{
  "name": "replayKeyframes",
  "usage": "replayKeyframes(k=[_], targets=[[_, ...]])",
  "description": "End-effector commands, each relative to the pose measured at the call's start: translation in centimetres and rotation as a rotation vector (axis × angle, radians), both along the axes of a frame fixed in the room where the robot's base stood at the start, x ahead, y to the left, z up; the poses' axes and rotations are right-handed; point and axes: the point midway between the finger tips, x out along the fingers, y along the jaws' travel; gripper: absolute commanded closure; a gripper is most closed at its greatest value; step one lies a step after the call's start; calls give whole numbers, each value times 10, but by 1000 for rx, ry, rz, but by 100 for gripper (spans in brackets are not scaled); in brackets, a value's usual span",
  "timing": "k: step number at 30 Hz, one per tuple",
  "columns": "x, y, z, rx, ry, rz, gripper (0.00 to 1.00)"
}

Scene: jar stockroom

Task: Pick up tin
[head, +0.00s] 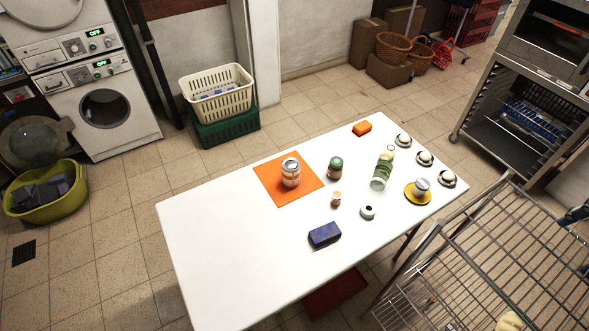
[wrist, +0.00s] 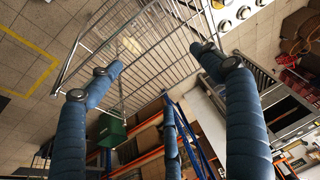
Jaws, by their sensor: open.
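The tin (head: 290,173) looks like a silver-topped can with a pale and orange label. It stands upright on an orange mat (head: 268,178) on the white table (head: 215,240) in the head view. The gripper faces a wire rack, away from the tin, and the tin is not in the wrist view.
Right of the tin stand a green jar (head: 336,167), a small orange-topped pot (head: 336,199) and a white ring-like piece (head: 367,212). A dark blue block (head: 324,235) lies nearer. A wire rack (head: 500,250) stands beside the table's right end. The table's left part is clear.

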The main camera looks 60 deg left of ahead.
Motion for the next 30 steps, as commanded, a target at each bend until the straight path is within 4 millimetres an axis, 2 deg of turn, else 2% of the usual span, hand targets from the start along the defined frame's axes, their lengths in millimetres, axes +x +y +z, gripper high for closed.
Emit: replayKeyframes(k=[1,6,15,24,30], targets=[[9,14,2,0,10,12,21],[35,61,5,2,37,38,21],[70,151,-2,-1,84,84,21],[89,250,-21,-11,130,128,21],[92,320,-42,-22,159,158,21]])
